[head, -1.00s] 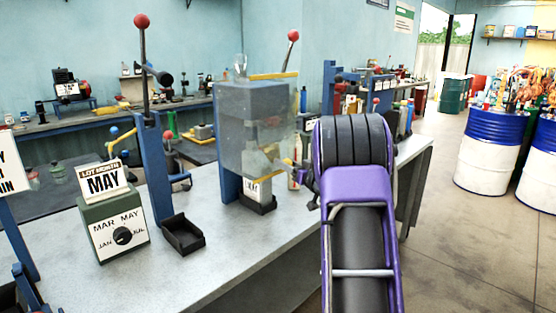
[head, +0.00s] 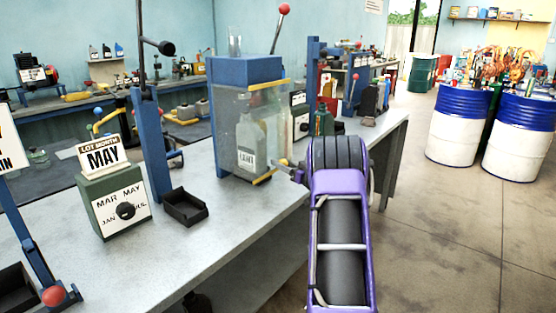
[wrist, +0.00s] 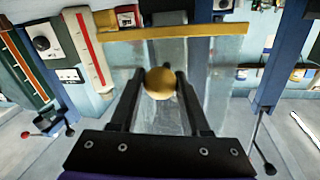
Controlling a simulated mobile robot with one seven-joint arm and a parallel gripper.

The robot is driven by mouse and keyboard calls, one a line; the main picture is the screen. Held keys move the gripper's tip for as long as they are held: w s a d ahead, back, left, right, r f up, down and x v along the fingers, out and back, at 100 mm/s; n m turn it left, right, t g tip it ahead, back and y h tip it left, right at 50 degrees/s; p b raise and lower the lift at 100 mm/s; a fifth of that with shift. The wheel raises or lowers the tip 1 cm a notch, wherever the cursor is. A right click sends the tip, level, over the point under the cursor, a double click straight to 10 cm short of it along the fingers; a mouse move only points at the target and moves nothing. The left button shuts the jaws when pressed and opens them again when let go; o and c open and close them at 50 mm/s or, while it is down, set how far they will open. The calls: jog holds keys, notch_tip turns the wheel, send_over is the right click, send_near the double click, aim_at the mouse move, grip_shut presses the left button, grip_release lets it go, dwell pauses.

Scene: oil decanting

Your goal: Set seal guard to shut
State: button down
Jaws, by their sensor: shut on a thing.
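The seal guard (head: 228,115) is a clear box-shaped cover with yellow edge strips, on the blue-topped sealing station (head: 243,70). It hangs below the blue block and surrounds a grey bottle (head: 250,135) with a white label. Its lower yellow strip is close to the bench top; whether it touches cannot be told. My gripper (head: 284,166) is at the guard's lower right side. In the wrist view, my gripper (wrist: 155,80) is shut on the guard's round yellow knob (wrist: 160,84). A yellow strip (wrist: 175,32) crosses beyond it. The fingertips are small in the head view.
A red-knobbed lever (head: 283,10) rises behind the station. Left on the bench (head: 225,220) are a black tray (head: 186,208), a blue lever post (head: 150,145) and a green MAY dial box (head: 115,205). Blue-and-white drums (head: 460,125) stand right. The front bench is clear.

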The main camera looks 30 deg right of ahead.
aim_at(274, 167)
jog(key=shift+f, duration=1.55)
jog(key=shift+c, duration=1.9)
grip_release()
jog(key=shift+s, duration=0.2)
jog(key=s+d, duration=0.2)
jog(key=s, duration=1.4)
jog(key=shift+s+d+p, duration=0.3)
jog(key=shift+s+p, duration=0.1)
